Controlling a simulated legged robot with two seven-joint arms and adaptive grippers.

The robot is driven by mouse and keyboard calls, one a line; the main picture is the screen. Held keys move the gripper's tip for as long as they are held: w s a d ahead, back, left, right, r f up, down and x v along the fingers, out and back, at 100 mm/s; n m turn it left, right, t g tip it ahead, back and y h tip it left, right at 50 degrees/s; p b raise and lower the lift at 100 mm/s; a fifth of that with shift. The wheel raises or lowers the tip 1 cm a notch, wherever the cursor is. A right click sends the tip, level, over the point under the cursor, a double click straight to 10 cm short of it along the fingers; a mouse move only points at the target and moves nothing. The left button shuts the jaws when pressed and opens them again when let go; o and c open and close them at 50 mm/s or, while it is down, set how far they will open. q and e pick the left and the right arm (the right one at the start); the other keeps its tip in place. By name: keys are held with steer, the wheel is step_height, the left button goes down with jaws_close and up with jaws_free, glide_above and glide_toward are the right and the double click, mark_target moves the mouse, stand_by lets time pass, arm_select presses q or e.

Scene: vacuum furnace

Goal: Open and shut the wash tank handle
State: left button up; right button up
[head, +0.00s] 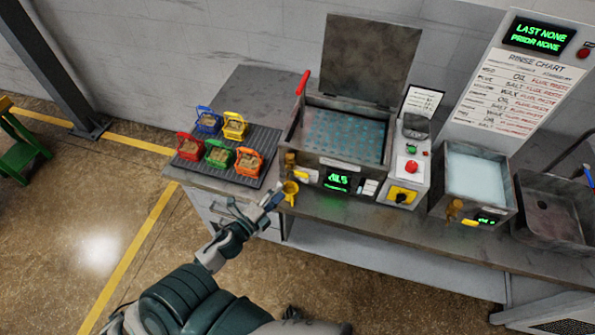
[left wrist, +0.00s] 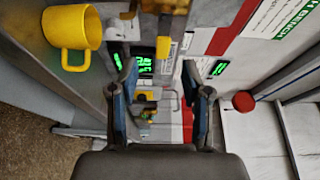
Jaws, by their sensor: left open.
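The wash tank (head: 340,160) is the grey open-topped metal box on the bench, with blue-dotted contents. Its flat lid (head: 368,55) stands raised at the back. A red handle (head: 302,83) sticks up at its left rear corner. My left gripper (head: 252,203) is open and empty, in front of the bench, below and left of the tank and apart from the handle. In the left wrist view its two fingers (left wrist: 165,95) are spread, with nothing held between them. I cannot make out the red handle in that view. My right gripper is not in view.
A yellow mug (head: 290,192) is close to my left gripper, below the tank's tap; it also shows in the left wrist view (left wrist: 68,28). A dark mat (head: 262,140) holds several coloured baskets. A control panel (head: 408,165) and a smaller tank (head: 476,180) stand right.

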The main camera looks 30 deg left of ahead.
mark_target(300, 176)
arm_select(q)
steer(key=w+d, duration=0.1)
steer(key=w, duration=0.2)
steer(key=w+d+p, duration=0.1)
steer(key=w, duration=0.2)
steer(key=w+d, duration=0.2)
steer(key=w, duration=0.1)
steer(key=shift+w+r, duration=0.1)
steer(key=shift+r, duration=0.25)
steer(key=shift+w+a+f, duration=0.1)
steer(key=shift+w+a, duration=0.1)
steer(key=shift+a, duration=0.05)
steer(key=shift+w+a+f, duration=0.1)
steer(key=shift+a+f, duration=0.1)
steer(key=shift+a, duration=0.5)
steer(key=shift+d, duration=0.1)
steer(key=c, duration=0.6)
steer(key=shift+d+r, duration=0.1)
steer(key=shift+d, duration=0.15)
jaws_close()
steer(key=shift+d, duration=0.2)
steer(key=shift+a, duration=0.15)
